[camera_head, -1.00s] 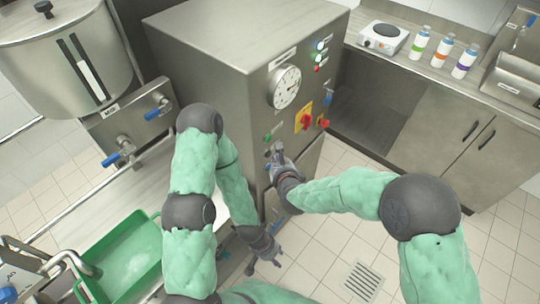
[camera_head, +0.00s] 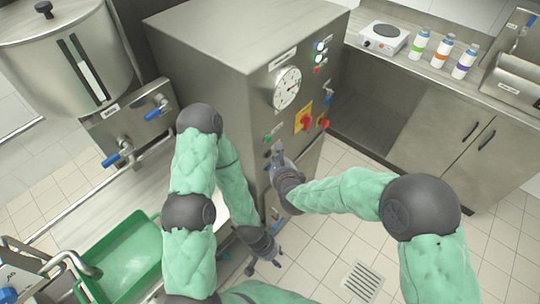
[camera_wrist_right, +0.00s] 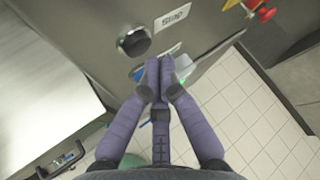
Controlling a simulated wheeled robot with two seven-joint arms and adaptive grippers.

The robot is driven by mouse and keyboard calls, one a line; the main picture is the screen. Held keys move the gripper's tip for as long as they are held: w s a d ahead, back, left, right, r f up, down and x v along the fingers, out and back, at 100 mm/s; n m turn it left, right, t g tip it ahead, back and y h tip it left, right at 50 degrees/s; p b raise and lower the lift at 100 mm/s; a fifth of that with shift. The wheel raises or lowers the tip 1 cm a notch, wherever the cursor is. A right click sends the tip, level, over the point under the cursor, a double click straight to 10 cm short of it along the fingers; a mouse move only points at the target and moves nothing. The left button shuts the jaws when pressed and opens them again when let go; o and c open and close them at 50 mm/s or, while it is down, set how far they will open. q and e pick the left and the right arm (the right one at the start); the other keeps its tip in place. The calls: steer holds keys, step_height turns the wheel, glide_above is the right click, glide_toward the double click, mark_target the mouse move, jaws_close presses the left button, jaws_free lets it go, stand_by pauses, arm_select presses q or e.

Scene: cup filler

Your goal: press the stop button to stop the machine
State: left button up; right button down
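The metal machine cabinet (camera_head: 235,110) stands in the middle of the head view. In the right wrist view a round dark stop button (camera_wrist_right: 135,43) in a metal ring sits on its panel, beside a white label (camera_wrist_right: 172,17) that appears to read Stop. In the head view this button cannot be made out near my right gripper (camera_head: 276,154). My right gripper's fingertips (camera_wrist_right: 158,62) are together with nothing between them, close to the panel and just beside the button; contact cannot be told. My left gripper (camera_head: 265,262) hangs low in front of the cabinet, fingers spread and empty.
The panel also bears a dial gauge (camera_head: 287,88), a red switch on a yellow plate (camera_head: 304,117), a red knob (camera_head: 323,124) and a green button (camera_head: 266,139). A green tray (camera_head: 125,262) lies at lower left. Tiled floor is clear at right.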

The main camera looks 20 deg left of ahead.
steer(key=shift+w+a, duration=0.1)
steer(key=shift+a, duration=0.1)
steer(key=shift+a+b, duration=0.25)
steer(key=shift+b, duration=0.15)
steer(key=shift+w+a, duration=0.15)
steer(key=shift+a, duration=0.05)
stand_by(0.7)
steer(key=shift+d, duration=0.1)
steer(key=shift+s+d+b, duration=0.2)
steer(key=shift+d+b, duration=0.35)
steer(key=shift+b, duration=0.05)
steer(key=d, duration=0.2)
steer(key=s+d+b, duration=0.2)
steer(key=d, duration=0.1)
steer(key=shift+d, duration=0.3)
